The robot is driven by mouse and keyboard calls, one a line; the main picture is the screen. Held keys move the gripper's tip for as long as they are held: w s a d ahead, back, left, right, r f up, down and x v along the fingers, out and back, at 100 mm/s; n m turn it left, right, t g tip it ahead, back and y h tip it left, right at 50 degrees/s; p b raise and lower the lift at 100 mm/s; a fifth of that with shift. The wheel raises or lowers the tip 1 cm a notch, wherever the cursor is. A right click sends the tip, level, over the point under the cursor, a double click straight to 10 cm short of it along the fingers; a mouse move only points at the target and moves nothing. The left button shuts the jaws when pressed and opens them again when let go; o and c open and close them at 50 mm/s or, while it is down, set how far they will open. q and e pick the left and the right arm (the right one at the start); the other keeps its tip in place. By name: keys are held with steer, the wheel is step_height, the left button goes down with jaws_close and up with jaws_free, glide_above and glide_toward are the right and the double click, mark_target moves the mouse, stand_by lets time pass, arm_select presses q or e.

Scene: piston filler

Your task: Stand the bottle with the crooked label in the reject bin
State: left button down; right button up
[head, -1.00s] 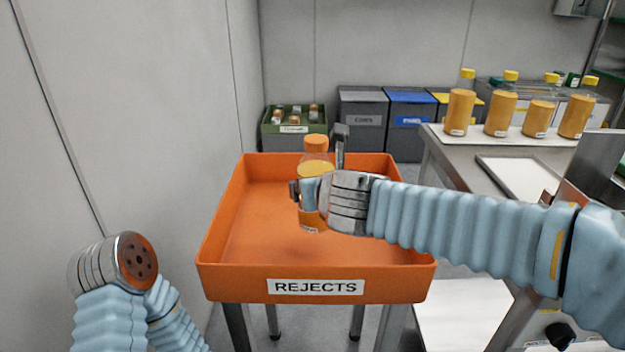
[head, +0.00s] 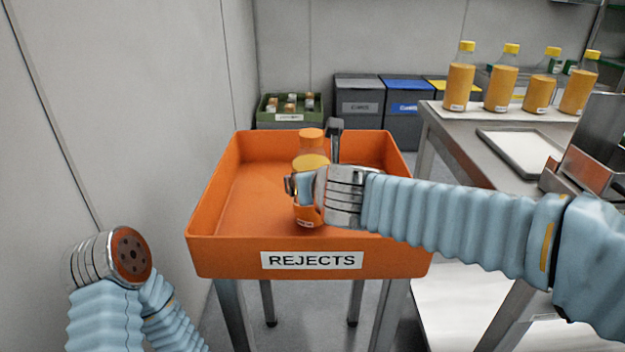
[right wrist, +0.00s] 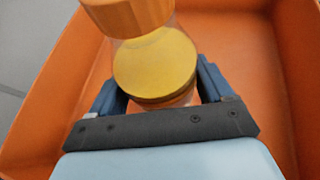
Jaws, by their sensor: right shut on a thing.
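The bottle (head: 309,165) has an orange cap and orange-yellow contents. It is upright, over or inside the orange reject bin (head: 346,258) marked REJECTS. My right gripper (head: 306,190) is shut on the bottle's body; in the right wrist view its two fingers hold the bottle (right wrist: 155,65) from both sides. Whether the bottle's base touches the bin floor (right wrist: 230,45) I cannot tell. A small part of its label shows below the gripper; most is hidden. My left arm's end (head: 130,256) is at the lower left, outside the bin, and its fingers do not show.
Several yellow-capped bottles (head: 502,88) stand on the bench at the right, near a flat tray (head: 520,150). Grey bins (head: 360,108) and a green crate (head: 262,120) stand behind. The bin's left part is empty, and a wall is close on the left.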

steer(key=shift+f+b, duration=0.55)
steer(key=shift+b, duration=0.05)
steer(key=o, duration=1.4)
steer(key=shift+o, duration=0.2)
